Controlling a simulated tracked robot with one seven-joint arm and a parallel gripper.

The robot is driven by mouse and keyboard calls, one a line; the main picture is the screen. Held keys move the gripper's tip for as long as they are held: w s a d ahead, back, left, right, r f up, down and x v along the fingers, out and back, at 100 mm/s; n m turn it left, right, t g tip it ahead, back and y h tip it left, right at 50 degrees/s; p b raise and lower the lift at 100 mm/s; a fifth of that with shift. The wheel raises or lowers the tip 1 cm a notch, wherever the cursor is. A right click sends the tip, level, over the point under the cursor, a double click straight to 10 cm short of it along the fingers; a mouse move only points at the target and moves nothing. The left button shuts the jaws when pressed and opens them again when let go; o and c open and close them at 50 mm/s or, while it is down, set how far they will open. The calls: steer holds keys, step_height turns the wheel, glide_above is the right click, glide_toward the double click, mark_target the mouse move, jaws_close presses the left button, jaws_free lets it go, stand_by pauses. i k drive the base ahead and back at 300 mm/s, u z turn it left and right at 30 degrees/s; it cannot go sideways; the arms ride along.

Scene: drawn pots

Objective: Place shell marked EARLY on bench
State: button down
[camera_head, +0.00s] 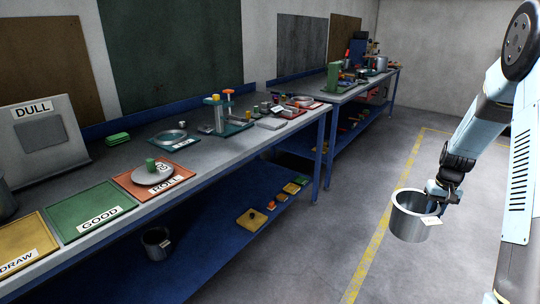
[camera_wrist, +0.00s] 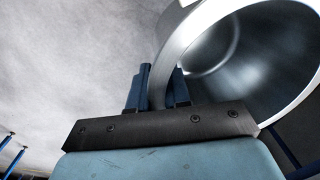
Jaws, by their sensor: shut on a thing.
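My gripper (camera_head: 438,190) is shut on the rim of an open grey metal shell (camera_head: 408,229) and holds it in the air over the floor, to the right of the bench (camera_head: 225,152). The shell hangs roughly upright with a small pale tag on its side; its writing is too small to read. In the wrist view my fingers (camera_wrist: 158,88) pinch the wall of the shell (camera_wrist: 225,65), whose hollow inside shows. A second dark shell (camera_head: 155,247) with a pale tag stands on the blue lower shelf; its tag cannot be read either.
The bench holds a yellow tray, a green GOOD tray (camera_head: 72,217), an orange ROLL tray (camera_head: 128,180) with a disc and green piece, and a DULL stand (camera_head: 30,165). The bench's front middle is bare. A second bench (camera_head: 350,92) stands behind. Floor between is clear.

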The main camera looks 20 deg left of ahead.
mark_target(201, 154)
steer(key=z, duration=2.5)
steer(key=i, duration=0.1)
steer(key=u, duration=3.25)
